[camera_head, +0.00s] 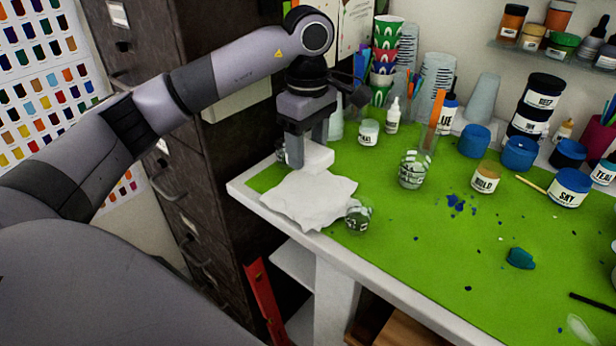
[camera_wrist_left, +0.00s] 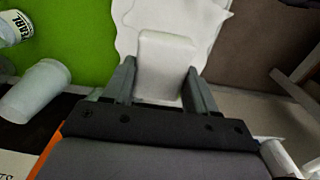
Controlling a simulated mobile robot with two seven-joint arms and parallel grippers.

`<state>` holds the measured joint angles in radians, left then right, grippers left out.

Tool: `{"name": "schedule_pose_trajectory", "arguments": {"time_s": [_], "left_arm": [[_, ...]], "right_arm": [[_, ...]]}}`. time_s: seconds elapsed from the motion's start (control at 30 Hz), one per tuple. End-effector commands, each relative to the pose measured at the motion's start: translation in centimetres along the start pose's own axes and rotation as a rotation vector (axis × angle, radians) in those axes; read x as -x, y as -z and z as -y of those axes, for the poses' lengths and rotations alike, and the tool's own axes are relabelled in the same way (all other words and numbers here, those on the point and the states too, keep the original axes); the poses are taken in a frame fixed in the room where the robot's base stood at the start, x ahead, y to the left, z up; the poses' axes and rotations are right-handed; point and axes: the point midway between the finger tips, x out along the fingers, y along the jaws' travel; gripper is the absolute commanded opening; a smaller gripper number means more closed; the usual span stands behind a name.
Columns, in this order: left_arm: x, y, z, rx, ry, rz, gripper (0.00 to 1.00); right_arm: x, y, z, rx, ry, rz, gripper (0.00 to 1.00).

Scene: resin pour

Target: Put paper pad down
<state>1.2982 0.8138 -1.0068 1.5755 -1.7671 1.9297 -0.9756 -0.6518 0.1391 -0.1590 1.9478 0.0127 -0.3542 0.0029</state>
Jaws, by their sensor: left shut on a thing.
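The paper pad (camera_head: 318,157) is a small white block near the left corner of the green-topped table. My left gripper (camera_head: 307,143) points down and is shut on it, one finger at each side. The left wrist view also shows the pad (camera_wrist_left: 166,62) between the fingers. A crumpled white sheet (camera_head: 304,203) lies just under and in front of the pad, over the table's corner edge. I cannot tell whether the pad touches the sheet or is slightly above it. My right gripper is not in view.
A clear cup (camera_head: 358,216) stands close to the sheet's right edge. Another clear cup (camera_head: 413,170) holds a stick. Paint jars, such as the gold one (camera_head: 486,178), and stacked cups (camera_head: 437,78) fill the back. A dark cabinet (camera_head: 215,190) stands left of the table (camera_head: 410,250).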

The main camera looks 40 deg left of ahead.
Motion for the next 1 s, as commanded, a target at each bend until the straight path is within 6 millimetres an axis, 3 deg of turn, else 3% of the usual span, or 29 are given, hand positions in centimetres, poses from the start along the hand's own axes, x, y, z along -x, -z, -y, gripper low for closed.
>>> {"name": "schedule_pose_trajectory", "arguments": {"time_s": [0.53,0.93,0.97,1.0], "left_arm": [[-6.2,0.0,0.1,0.0,0.002,0.0,0.19],[-7.0,0.0,0.0,0.0,-0.001,0.0,0.19],[-6.9,0.0,0.0,0.0,-0.002,0.0,0.63],[-6.8,0.0,0.0,0.0,-0.001,0.0,0.76]], "right_arm": [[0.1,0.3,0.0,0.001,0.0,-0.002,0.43],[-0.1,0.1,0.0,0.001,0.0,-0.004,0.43],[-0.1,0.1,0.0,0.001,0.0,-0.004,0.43],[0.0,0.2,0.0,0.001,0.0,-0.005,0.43]]}}
